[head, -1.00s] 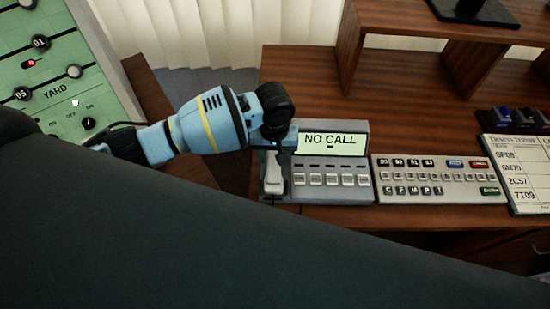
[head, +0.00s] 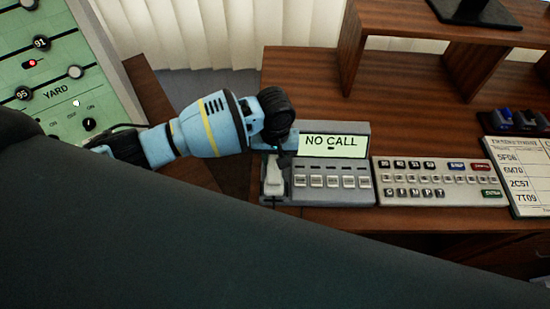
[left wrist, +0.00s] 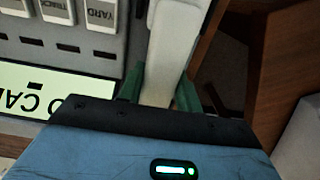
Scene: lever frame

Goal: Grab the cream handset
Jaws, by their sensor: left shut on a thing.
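The cream handset (head: 274,182) rests in its cradle at the left end of the grey phone unit (head: 335,181), whose screen (head: 332,145) reads "NO CALL". My left gripper (head: 275,150) is over the far end of the handset, and its wrist hides that end in the head view. In the left wrist view the handset (left wrist: 172,45) runs between the two green fingers (left wrist: 158,90), which are shut on it from both sides. I cannot tell whether the handset is lifted at all. My right gripper is in neither view.
A button keypad (head: 438,180) stands right of the phone unit, with a paper list (head: 515,175) beyond it. A wooden shelf (head: 440,25) rises at the back. A green track panel (head: 60,75) stands at left. Bare desk (head: 310,85) lies behind the phone.

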